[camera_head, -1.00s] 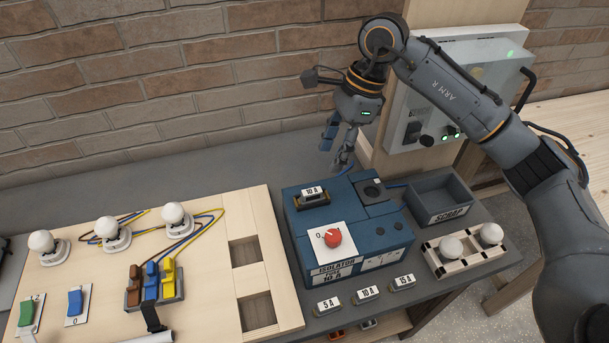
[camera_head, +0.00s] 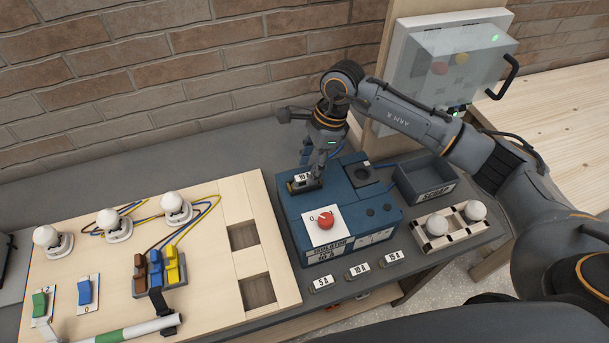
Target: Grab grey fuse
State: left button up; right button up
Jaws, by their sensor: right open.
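The blue isolator box (camera_head: 293,222) stands on the dark bench, with a red knob (camera_head: 325,221) on its top. A dark grey fuse labelled 10 A (camera_head: 304,183) sits at the back left of the box's top. My right gripper (camera_head: 310,166) is open, pointing down right at this fuse; its fingers partly cover the label. I cannot tell whether they touch it. Three small labelled fuses lie in front of the box: 5 A (camera_head: 321,284), 10 A (camera_head: 358,271) and 15 A (camera_head: 393,259). My left gripper is not in view.
A wooden board (camera_head: 215,285) with white bulbs, switches and coloured levers fills the left. A grey scrap tray (camera_head: 432,193) and a holder with two white bulbs (camera_head: 451,219) stand right of the box. A clear-covered panel (camera_head: 448,62) is behind my right arm.

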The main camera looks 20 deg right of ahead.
aim_at(305, 176)
jog(key=shift+p+x, duration=0.55)
jog(key=shift+x, duration=0.45)
jog(key=shift+a+f, duration=0.2)
jog(key=shift+f, duration=0.3)
grip_shut()
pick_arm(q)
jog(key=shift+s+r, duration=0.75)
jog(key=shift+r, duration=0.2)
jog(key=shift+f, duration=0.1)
